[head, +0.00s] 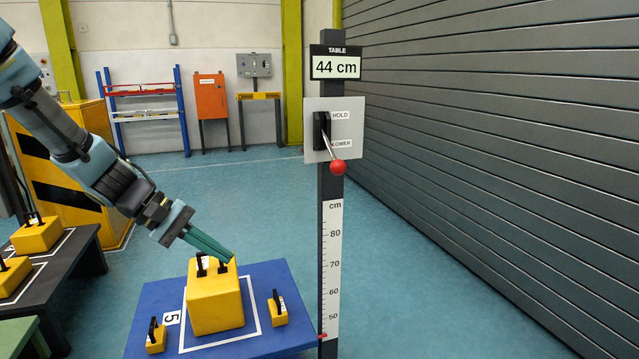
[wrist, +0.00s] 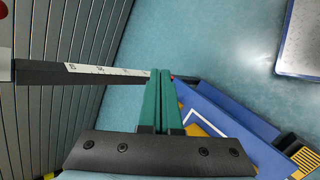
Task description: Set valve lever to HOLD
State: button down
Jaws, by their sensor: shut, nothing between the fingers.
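The valve lever (head: 331,148) is a thin metal rod with a red ball knob (head: 338,167). It slants down and right from a black slot on a grey plate (head: 313,150), with the knob just below the LOWER label (head: 342,143). The HOLD label (head: 340,115) is above, near the slot's top. My gripper (head: 232,257) is shut and empty, to the left of and below the lever, by the yellow block on the blue table in the head view. In the wrist view my green fingers (wrist: 163,75) are together, and the lever is not clearly visible.
The dark post (head: 331,185) carries a cm scale (head: 332,270) and a "44 cm" sign (head: 335,67). The blue table (head: 270,345) holds a large yellow block (head: 215,305) and two small ones. A slatted grey wall (head: 500,150) is at right. Open floor lies behind.

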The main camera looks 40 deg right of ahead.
aim_at(331, 153)
jog(key=w+d+r+n+g+h+b, duration=0.1)
jog(key=w+d+r+h, duration=0.1)
jog(key=d+r+h, duration=0.4)
jog(key=w+d+r+g+h+b, duration=0.1)
jog(key=w+d+r+g+h, duration=0.2)
jog(key=d, duration=0.5)
jog(key=s+d+r+t+p, duration=0.1)
jog(key=s+d+r+p, duration=0.1)
jog(key=s+d, duration=0.6)
jog(key=shift+s+d+r+p, duration=0.2)
jog(key=shift+s+r+p, duration=0.1)
jog(key=shift+r, duration=0.4)
jog(key=shift+s+a+r+n+p, duration=0.15)
jog(key=shift+s+r+n+p, duration=0.1)
jog(key=shift+n+p, duration=0.3)
